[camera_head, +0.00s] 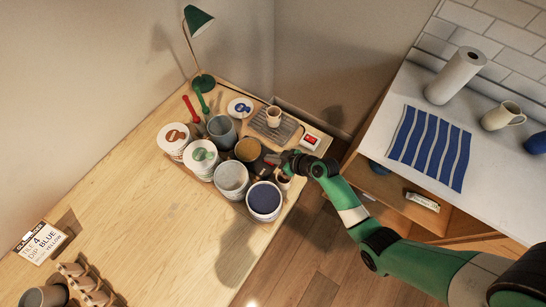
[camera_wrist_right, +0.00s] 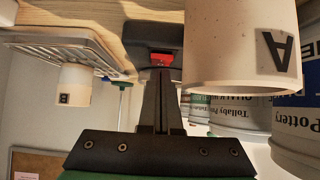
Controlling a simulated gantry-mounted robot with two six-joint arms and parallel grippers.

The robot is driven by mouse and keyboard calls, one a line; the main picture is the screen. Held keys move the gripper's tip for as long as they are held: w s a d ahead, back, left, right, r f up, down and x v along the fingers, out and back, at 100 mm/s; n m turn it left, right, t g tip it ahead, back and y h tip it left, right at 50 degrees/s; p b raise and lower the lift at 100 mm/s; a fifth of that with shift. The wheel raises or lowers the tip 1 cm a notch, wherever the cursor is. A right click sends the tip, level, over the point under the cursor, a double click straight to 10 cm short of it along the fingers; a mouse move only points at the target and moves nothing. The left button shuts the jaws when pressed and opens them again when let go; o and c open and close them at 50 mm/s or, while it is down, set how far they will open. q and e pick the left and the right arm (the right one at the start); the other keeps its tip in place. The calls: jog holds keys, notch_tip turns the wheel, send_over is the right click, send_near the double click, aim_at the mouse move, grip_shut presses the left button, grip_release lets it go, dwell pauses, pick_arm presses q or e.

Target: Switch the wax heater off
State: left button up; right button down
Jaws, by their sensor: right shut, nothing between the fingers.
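A round dark pot of amber wax (camera_head: 248,149), which looks like the wax heater, stands among the glaze buckets. In the right wrist view, a black switch housing (camera_wrist_right: 143,35) with a red rocker (camera_wrist_right: 161,58) lies just past my right fingertips. Which way the rocker is tipped I cannot tell. My right gripper (camera_head: 271,159) is shut and empty beside the pot; it also shows in the right wrist view (camera_wrist_right: 160,75), pointing at the rocker. Whether the tips touch it I cannot tell. My left gripper is not in view.
A cup marked A (camera_wrist_right: 230,45) stands close beside my right gripper. A cup marked B (camera_wrist_right: 73,85) stands on a ribbed tray (camera_head: 259,124). A pale box with a red switch (camera_head: 311,140) lies at the table's edge.

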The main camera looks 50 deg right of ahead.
jog(key=shift+w+a+r, duration=0.15)
jog(key=shift+w+r, duration=0.05)
jog(key=shift+w, duration=0.4)
jog(key=shift+r, duration=0.1)
jog(key=shift+r+p, duration=0.35)
jog(key=shift+p, duration=0.05)
notch_tip(320, 180, up, 3)
jog(key=p, duration=0.3)
jog(key=shift+w+r, duration=0.15)
jog(key=shift+r, duration=0.05)
jog(key=w+r+p+v, duration=0.1)
jog(key=p+v, duration=0.6)
jog(key=v, duration=0.2)
jog(key=shift+r, duration=0.45)
jog(key=shift+a, duration=0.1)
